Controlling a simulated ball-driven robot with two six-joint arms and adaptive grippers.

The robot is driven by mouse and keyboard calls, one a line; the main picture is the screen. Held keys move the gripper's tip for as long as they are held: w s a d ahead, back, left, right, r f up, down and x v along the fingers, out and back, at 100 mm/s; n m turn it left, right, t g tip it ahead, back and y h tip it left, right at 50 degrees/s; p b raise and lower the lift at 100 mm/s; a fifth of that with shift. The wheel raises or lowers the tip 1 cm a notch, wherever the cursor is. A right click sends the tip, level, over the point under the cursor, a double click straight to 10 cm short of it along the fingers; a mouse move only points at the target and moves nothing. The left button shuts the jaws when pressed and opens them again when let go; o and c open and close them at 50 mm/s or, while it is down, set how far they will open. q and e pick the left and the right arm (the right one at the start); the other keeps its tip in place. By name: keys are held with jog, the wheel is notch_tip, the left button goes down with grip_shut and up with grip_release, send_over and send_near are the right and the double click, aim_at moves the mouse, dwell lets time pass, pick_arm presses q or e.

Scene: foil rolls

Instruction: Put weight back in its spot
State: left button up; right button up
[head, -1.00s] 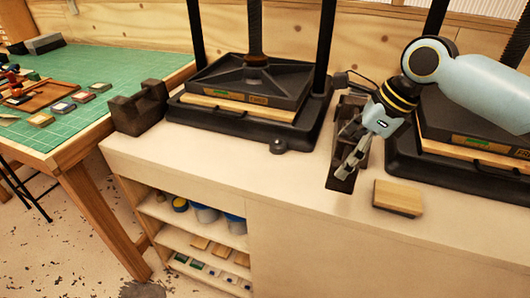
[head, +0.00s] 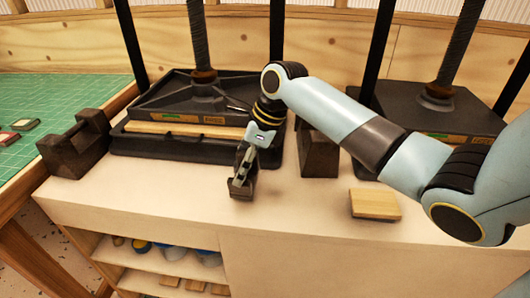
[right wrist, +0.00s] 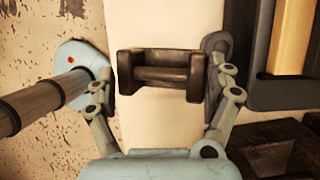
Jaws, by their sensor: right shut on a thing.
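My right gripper (head: 244,170) is shut on a dark weight (head: 241,189) at the front right corner of the left press. In the right wrist view, the weight (right wrist: 165,76) shows two blocky ends joined by a bar and lies between the fingers. The fingers partly cover it in the head view, and I cannot tell its clearance above the bench. A similar dark weight (head: 75,142) stands left of the left press, and another dark block (head: 320,152) stands between the presses. My left gripper is not in view.
The left press (head: 180,148) and right press (head: 440,110) stand at the back of the pale bench (head: 150,200). A wooden block (head: 375,205) lies at the front right. A green mat (head: 70,90) covers the table at left. Bare bench lies along the front.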

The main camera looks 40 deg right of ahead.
jog(key=shift+w+a+f, duration=0.25)
jog(key=shift+w+a, duration=0.1)
jog(key=shift+w, duration=0.25)
jog(key=shift+f, duration=0.3)
jog(key=f, duration=0.3)
jog(key=shift+s, duration=0.3)
jog(key=shift+o, duration=0.2)
jog(key=shift+s+a+f, duration=0.1)
jog(key=shift+s+f, duration=0.05)
jog(key=shift+s, duration=0.1)
jog(key=shift+o, duration=0.2)
jog(key=shift+f, duration=0.2)
jog(key=shift+o, duration=0.2)
jog(key=shift+w+f, duration=0.15)
jog(key=shift+w, duration=0.1)
jog(key=o, duration=1.4)
jog(key=shift+f, duration=0.2)
jog(key=shift+c, duration=0.2)
jog(key=shift+r, duration=0.35)
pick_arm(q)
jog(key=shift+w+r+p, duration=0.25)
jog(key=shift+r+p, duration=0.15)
pick_arm(e)
jog(key=v, duration=1.2)
jog(key=shift+w, duration=0.1)
